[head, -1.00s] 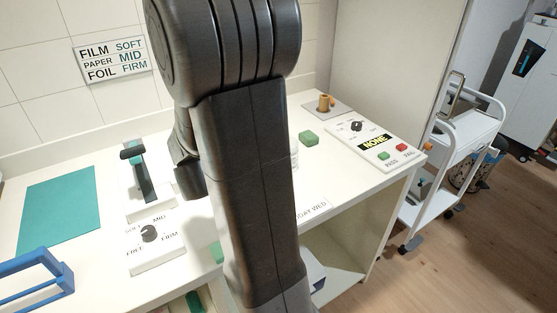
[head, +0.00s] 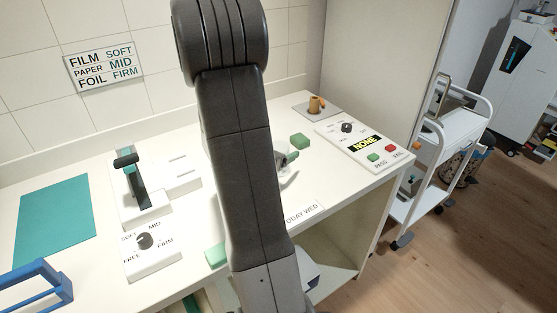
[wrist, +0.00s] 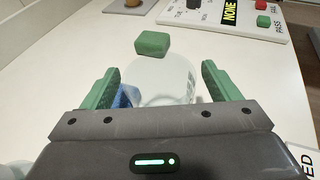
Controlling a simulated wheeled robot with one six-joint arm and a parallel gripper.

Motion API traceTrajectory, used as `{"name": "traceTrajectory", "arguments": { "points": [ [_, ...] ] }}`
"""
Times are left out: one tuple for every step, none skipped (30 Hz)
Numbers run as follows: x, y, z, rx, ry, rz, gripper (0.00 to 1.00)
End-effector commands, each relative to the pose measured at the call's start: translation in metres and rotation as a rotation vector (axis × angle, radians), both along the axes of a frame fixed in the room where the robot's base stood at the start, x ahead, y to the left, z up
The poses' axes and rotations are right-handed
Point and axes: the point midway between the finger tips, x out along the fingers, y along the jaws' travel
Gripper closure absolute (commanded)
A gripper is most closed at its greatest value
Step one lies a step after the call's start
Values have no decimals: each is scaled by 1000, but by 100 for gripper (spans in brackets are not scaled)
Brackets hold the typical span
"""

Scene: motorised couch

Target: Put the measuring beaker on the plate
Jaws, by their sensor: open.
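The measuring beaker (wrist: 163,82) is a clear, faint cup on the white worktop in the wrist view. It shows between the two green fingers of my gripper (wrist: 157,88), which is open, with gaps on both sides. The beaker's lower part is hidden by the gripper body. In the head view my gripper (head: 287,160) is mostly hidden behind my arm, and the beaker cannot be made out clearly. A grey square plate (head: 329,112) lies at the back right with a tan cylinder (head: 316,104) on it; I cannot tell whether this is the task's plate.
A green block (wrist: 153,42) lies just beyond the beaker. A blue thing (wrist: 127,96) shows beside the left finger. A control panel (head: 377,158) with red and green buttons stands at right. A dial box (head: 150,257), lever device (head: 140,190) and teal mat (head: 55,220) are at left.

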Motion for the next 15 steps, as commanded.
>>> {"name": "traceTrajectory", "arguments": {
  "points": [
    [1, -1, -1, 0, 1, 0, 17],
    [2, -1, -1, 0, 1, 0, 17],
    [2, -1, -1, -1, 0, 1, 17],
    [2, -1, -1, -1, 0, 1, 17],
    [2, -1, -1, -1, 0, 1, 17],
    [2, -1, -1, -1, 0, 1, 17],
    [2, -1, -1, -1, 0, 1, 17],
    [2, -1, -1, -1, 0, 1, 19],
    [2, -1, -1, -1, 0, 1, 27],
    [2, -1, -1, -1, 0, 1, 33],
    [2, -1, -1, -1, 0, 1, 39],
    [2, -1, -1, -1, 0, 1, 47],
    [2, -1, -1, -1, 0, 1, 53],
    [2, -1, -1, -1, 0, 1, 59],
    [2, -1, -1, -1, 0, 1, 66]
  ]
}}
